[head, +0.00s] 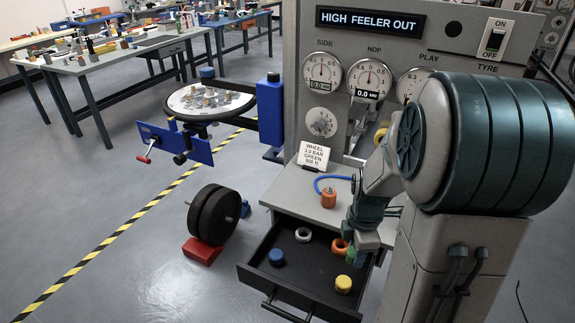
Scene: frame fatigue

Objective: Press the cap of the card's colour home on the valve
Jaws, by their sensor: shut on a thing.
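The white card (313,157) on the bench reads "WHEEL 3.0 BAR GREEN 900 N". My gripper (352,246) points down over the right side of the open drawer. It is shut on a small green piece (350,254), which looks like the green cap; my arm partly hides it. A blue cap (277,257) and a yellow cap (343,284) lie in the drawer. A white ring (303,234) and an orange-red ring (339,246) lie there too, the latter close beside my gripper. I cannot make out the valve for certain.
The open drawer (262,268) juts out from the bench. An orange fitting (328,198) with a blue hose stands on the bench top. A black wheel (214,214) stands by a red block on the floor. A spoked wheel (209,101) lies on a stand. Floor at left is clear.

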